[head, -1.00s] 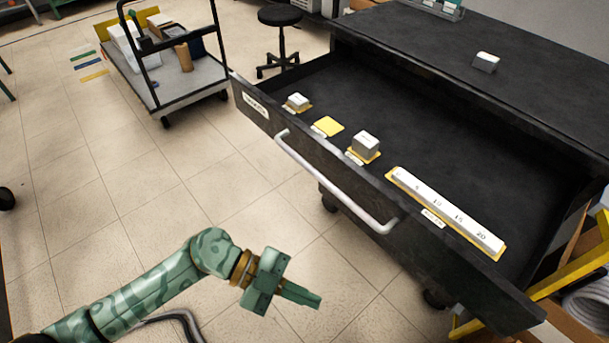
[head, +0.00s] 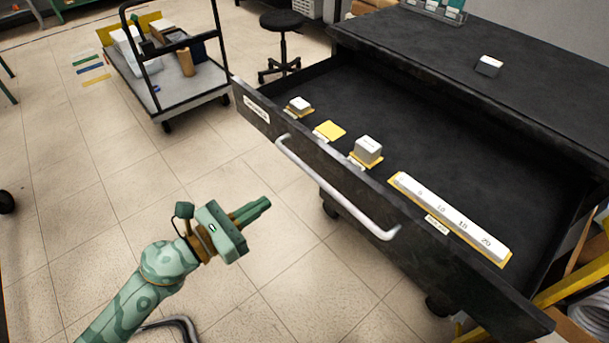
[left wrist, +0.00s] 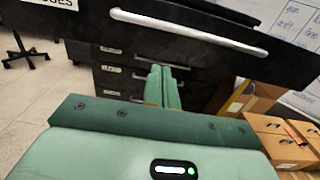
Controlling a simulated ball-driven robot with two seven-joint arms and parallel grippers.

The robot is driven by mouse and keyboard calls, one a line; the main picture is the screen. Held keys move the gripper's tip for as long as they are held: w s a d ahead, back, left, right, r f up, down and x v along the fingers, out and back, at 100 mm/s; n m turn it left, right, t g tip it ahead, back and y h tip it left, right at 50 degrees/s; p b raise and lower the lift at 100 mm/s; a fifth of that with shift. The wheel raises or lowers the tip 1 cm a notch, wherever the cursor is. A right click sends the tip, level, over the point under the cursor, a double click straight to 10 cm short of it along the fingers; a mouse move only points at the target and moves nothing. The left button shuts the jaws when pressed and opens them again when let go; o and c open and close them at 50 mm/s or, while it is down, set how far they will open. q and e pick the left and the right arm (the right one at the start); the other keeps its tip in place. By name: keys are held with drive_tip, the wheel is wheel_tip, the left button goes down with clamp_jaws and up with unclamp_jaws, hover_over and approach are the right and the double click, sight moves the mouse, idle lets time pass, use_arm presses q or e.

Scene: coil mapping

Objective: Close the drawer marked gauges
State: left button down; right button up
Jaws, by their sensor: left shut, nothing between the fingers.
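The black drawer (head: 300,172) stands pulled out of the dark cabinet, with a white label on its front and a long pale handle (head: 335,192). In the left wrist view the label ends in "GES", and the handle (left wrist: 190,30) runs across the top. Inside lie white blocks on yellow patches, with one yellow patch (head: 330,131) bare. My left gripper (head: 266,204) is shut and empty, in front of the drawer face and apart from the handle in the head view. Its fingers (left wrist: 162,72) show below the handle in the left wrist view. My right gripper is not in view.
A loaded cart (head: 185,95) and a black stool (head: 281,20) stand behind left. A yellow frame (head: 570,290) and cardboard boxes (left wrist: 285,145) are at the right.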

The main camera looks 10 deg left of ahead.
sight(316, 170)
use_arm(q)
drive_tip(key=x, duration=1.2)
drive_tip(key=shift+d, duration=0.15)
